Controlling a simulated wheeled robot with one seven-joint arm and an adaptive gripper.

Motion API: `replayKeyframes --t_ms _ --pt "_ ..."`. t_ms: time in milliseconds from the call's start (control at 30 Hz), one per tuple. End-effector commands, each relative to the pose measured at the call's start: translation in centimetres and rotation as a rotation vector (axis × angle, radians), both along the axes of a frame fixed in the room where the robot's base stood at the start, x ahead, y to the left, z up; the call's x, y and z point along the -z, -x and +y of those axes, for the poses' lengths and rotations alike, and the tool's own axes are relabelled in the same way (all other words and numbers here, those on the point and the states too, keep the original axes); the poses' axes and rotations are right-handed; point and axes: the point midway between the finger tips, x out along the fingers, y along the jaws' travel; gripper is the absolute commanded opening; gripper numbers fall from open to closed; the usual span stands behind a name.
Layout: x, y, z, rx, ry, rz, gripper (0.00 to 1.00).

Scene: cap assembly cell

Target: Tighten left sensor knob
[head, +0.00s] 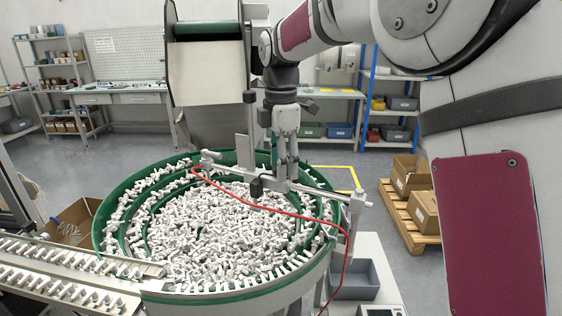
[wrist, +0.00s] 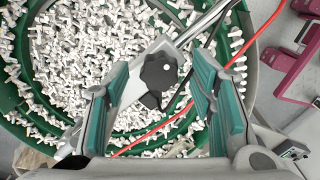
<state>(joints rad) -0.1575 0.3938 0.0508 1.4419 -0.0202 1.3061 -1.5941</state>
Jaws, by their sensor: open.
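The black lobed sensor knob (wrist: 158,71) sits on a grey bracket in the wrist view, ahead of my gripper and between the lines of its two fingers. A second, smaller black part (wrist: 150,100) shows just below it. My gripper (wrist: 160,88) is open, with green-grey fingers to either side of the knob. I cannot tell how much height separates the fingertips from the knob. In the head view my gripper (head: 284,160) points down over the sensor bar (head: 318,188) above the bowl; the knob is hard to make out there behind the fingers.
The green-rimmed feeder bowl (head: 215,285) is full of small white parts. A red cable (head: 275,211) runs along the bar and down the bowl's right side. A linear track (head: 60,275) leads off to the left. A grey bin (head: 355,278) stands at right.

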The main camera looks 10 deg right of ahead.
Motion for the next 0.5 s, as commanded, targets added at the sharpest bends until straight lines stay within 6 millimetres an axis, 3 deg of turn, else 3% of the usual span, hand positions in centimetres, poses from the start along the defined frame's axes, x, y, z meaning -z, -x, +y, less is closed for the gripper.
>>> replayKeyframes --t_ms 167,400,500 --pt "0.01 -0.01 0.00 0.000 0.000 0.000 0.51" --pt "0.00 0.00 0.00 0.000 0.000 0.000 0.03" --pt "0.00 0.00 0.00 0.000 0.000 0.001 0.03"
